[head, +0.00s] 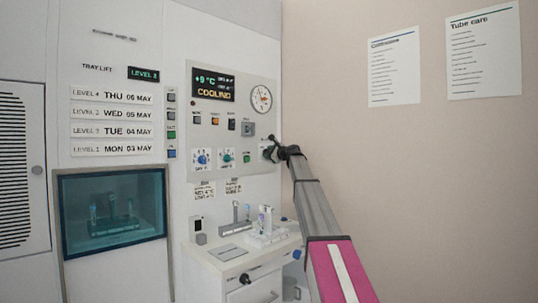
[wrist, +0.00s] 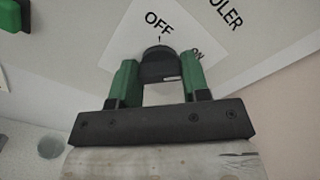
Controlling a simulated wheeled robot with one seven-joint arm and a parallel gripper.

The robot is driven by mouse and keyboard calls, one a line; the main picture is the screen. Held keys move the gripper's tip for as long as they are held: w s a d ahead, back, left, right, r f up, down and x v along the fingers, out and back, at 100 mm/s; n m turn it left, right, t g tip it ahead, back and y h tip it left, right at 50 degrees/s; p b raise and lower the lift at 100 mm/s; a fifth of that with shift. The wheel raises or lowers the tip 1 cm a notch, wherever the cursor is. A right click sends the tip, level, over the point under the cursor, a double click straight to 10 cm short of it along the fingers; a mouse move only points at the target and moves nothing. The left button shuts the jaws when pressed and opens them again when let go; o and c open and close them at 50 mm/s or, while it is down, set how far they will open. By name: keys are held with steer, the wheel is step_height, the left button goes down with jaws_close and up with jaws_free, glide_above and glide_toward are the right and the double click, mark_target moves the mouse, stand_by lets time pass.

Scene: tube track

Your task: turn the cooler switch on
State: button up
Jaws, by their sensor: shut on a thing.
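The cooler switch is a dark round knob (wrist: 158,64) on a white label plate (wrist: 124,48) marked OFF above it and ON to its right. My gripper (wrist: 160,80) has its green fingers on either side of the knob, shut on it. Which mark the knob points to is hard to tell. In the head view my gripper (head: 273,150) is at the lower right of the control panel (head: 262,125) and hides most of the switch.
A display (head: 213,85) reads +9 °C and COOLING, beside a round dial (head: 261,98). Other knobs (head: 201,158) and buttons sit left of my gripper. Below, a shelf (head: 235,252) holds a rack with tubes. A green part (wrist: 12,16) shows at the wrist view's upper left.

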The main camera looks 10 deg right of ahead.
steer(key=o, duration=0.9)
steer(key=v, duration=1)
steer(key=shift+s+d, duration=0.2)
steer(key=shift+s, duration=0.1)
steer(key=shift+s+f, duration=0.1)
